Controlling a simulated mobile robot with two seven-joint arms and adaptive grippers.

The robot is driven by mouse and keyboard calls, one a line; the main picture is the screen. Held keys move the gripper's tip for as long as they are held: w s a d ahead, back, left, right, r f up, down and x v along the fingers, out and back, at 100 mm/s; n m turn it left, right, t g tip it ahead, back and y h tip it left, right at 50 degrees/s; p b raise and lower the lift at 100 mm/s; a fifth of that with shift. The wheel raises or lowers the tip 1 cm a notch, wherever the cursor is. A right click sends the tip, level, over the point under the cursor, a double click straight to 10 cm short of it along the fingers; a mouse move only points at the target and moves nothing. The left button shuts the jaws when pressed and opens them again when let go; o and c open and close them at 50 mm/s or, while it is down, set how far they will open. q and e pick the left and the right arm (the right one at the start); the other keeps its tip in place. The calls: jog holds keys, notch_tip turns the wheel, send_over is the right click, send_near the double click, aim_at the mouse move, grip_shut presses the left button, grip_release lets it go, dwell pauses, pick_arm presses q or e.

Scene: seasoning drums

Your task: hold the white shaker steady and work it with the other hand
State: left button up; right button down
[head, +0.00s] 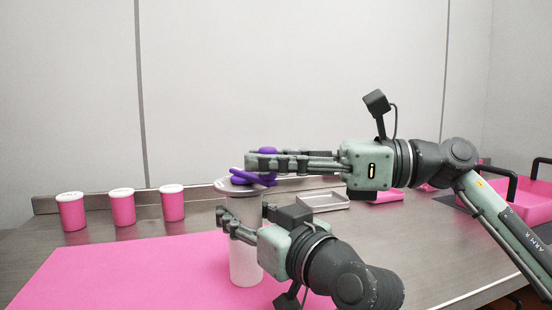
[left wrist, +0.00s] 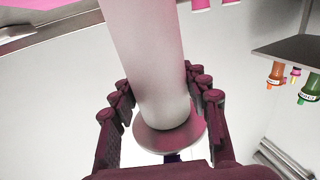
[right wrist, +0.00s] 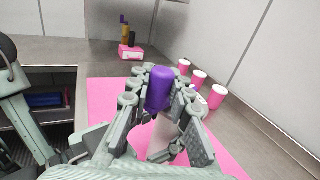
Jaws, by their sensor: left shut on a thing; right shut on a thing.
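The white shaker (head: 245,262) is a tall pale cylinder standing upright on the pink mat (head: 130,265), with a wide grey rim and a purple crank (head: 240,180) on top. My left gripper (head: 243,220) is shut around its upper body below the rim; the left wrist view shows fingers on both sides of the shaker (left wrist: 150,65). My right gripper (head: 256,160) comes in level from the right and is shut on the crank's purple knob (right wrist: 160,88), which stands between its fingers in the right wrist view. The fingers hide part of the crank.
Three pink jars with white lids (head: 122,208) stand in a row at the back left. A small grey tray (head: 326,201) lies behind my arms. A pink bin (head: 528,205) with black handles is at the far right. The mat left of the shaker is clear.

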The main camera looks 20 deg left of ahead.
jog(key=m+t, duration=0.1)
jog(key=t, duration=0.1)
jog(key=s+a+m+t, duration=0.1)
jog(key=m+t, duration=0.1)
jog(key=s+a+m+t, duration=0.1)
jog(key=t, duration=0.2)
jog(key=shift+f+m, duration=0.25)
jog(key=shift+m, duration=0.15)
jog(key=shift+s+t, duration=0.1)
jog(key=shift+t, duration=0.3)
jog(key=c, duration=1.4)
grip_release()
jog(key=shift+r, duration=0.15)
jog(key=shift+o, duration=0.2)
jog(key=shift+d, duration=0.1)
